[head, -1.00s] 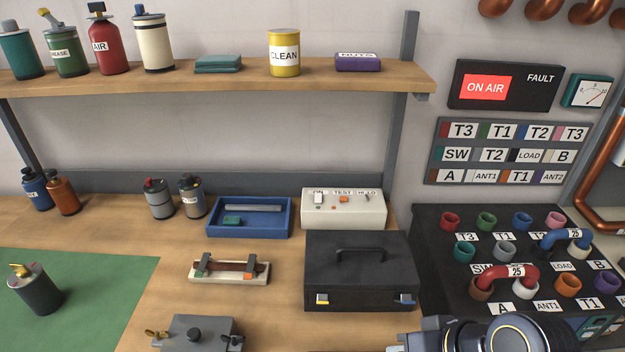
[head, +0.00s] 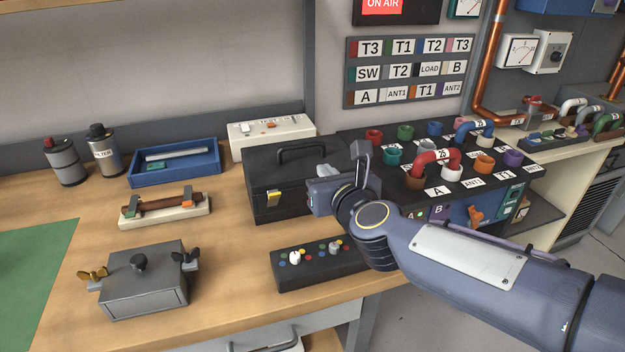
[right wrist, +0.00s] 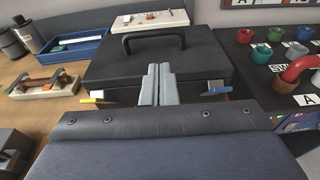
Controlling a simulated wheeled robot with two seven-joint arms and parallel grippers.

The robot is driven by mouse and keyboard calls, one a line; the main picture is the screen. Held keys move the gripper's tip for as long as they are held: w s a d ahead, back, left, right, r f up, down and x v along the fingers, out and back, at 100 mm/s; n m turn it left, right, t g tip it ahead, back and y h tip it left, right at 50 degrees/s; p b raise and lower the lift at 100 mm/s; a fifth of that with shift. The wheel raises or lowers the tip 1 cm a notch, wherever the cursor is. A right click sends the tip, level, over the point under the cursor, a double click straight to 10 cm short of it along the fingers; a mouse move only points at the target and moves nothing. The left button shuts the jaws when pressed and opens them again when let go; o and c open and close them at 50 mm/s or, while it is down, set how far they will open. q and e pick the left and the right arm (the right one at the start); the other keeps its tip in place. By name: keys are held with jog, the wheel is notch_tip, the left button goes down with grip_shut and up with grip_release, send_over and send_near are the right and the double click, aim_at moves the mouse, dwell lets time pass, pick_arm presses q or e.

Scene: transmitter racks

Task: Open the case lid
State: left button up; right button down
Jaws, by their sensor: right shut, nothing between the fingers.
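The black case (head: 265,178) stands on the wooden bench with its lid down and its handle (head: 302,149) on top. It also shows in the right wrist view (right wrist: 195,62). A yellow latch (head: 273,198) is on the left of its front, and it also shows in the right wrist view (right wrist: 90,97). My right gripper (head: 328,172) is shut and empty at the front right of the case. Its fingers (right wrist: 158,72) reach the front edge of the lid; contact is unclear. My left gripper is not in view.
A black knob box (head: 300,264) sits in front of the case, partly under my right arm. A grey box with wing nuts (head: 145,285) is at front left. A blue tray (head: 180,172) and white switch box (head: 245,136) stand behind. The patch panel (head: 385,143) is close on the right.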

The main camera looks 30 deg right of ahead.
aim_at(312, 169)
jog(key=b+x, duration=0.1)
jog(key=x, duration=0.8)
jog(key=shift+w+d+f, duration=0.1)
jog(key=shift+w, duration=0.2)
